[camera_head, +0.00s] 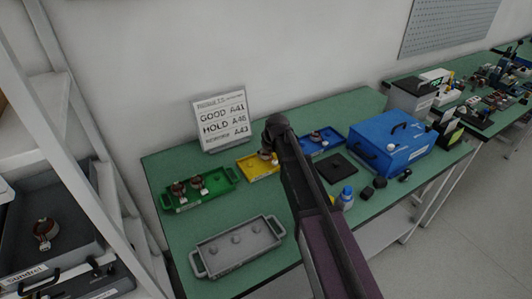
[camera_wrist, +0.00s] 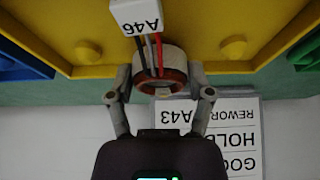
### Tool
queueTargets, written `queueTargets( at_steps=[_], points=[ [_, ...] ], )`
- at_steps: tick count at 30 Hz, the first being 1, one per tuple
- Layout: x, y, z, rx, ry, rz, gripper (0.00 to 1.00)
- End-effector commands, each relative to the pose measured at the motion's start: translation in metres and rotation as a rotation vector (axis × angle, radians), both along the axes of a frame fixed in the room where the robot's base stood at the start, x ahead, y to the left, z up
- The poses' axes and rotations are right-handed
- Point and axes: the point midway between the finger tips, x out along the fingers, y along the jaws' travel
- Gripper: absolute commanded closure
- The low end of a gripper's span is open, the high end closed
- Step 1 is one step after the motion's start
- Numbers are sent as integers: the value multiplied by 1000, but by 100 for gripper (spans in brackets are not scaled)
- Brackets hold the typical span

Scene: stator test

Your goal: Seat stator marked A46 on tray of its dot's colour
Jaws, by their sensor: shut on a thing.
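In the wrist view my gripper (camera_wrist: 160,78) is shut on a stator (camera_wrist: 160,92), a pale ring with copper inside. Red, black and white wires run from it to a white tag (camera_wrist: 138,14) marked A46, upside down. No coloured dot shows on the tag. The stator is at the yellow tray (camera_wrist: 185,68), between two bare pegs (camera_wrist: 88,50) (camera_wrist: 230,46); I cannot tell whether it is seated or just above. In the head view my arm partly covers the yellow tray (camera_head: 252,176) and hides most of the gripper.
A green tray (camera_head: 225,175) with stators stands left and a blue tray (camera_head: 333,136) with a stator right. A grey tray (camera_head: 205,264) with empty pegs is in front. The sign (camera_head: 222,121), reading GOOD A41, HOLD A46, REWORK A43, stands behind. A blue box (camera_head: 391,147) is right.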

Motion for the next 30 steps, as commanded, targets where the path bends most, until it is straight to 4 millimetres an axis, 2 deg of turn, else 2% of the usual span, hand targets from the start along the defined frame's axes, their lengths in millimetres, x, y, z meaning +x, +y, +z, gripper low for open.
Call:
queueTargets(
  at_steps=[17,18,19,20,30],
  points=[
    [0,1,-5,0,0,0,87],
    [0,0,-4,0,0,0,24],
    [0,0,-4,0,0,0,15],
    [0,1,-5,0,0,0,10],
    [0,1,-5,0,0,1,10]
  ],
)
